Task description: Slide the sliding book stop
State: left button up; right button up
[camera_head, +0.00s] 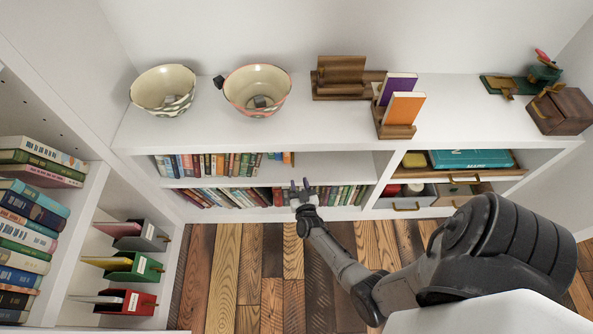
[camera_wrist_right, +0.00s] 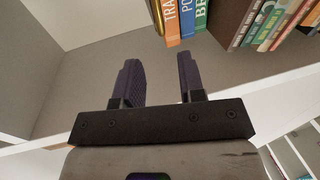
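I cannot tell for sure which thing is the sliding book stop. A dark brown upright block (camera_wrist_right: 230,15) stands among the books at the top of the right wrist view, with orange, blue and green spines (camera_wrist_right: 188,18) on its left; it may be the stop. In the head view a row of books (camera_head: 220,165) fills the left of the upper cubby. My right gripper (camera_head: 299,187) is in front of the shelf, near the right end of that row. In the right wrist view its fingers (camera_wrist_right: 158,62) are apart with nothing between them. My left gripper is out of view.
A lower book row (camera_head: 270,196) runs below. On the top board stand two bowls (camera_head: 163,90) (camera_head: 257,90), wooden holders (camera_head: 342,77) (camera_head: 394,130), one with an orange book (camera_head: 404,107), and a wooden box (camera_head: 562,110). The upper cubby is empty to the right of its books.

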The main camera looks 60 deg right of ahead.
jog(key=shift+v, duration=1.25)
jog(key=shift+w, duration=0.1)
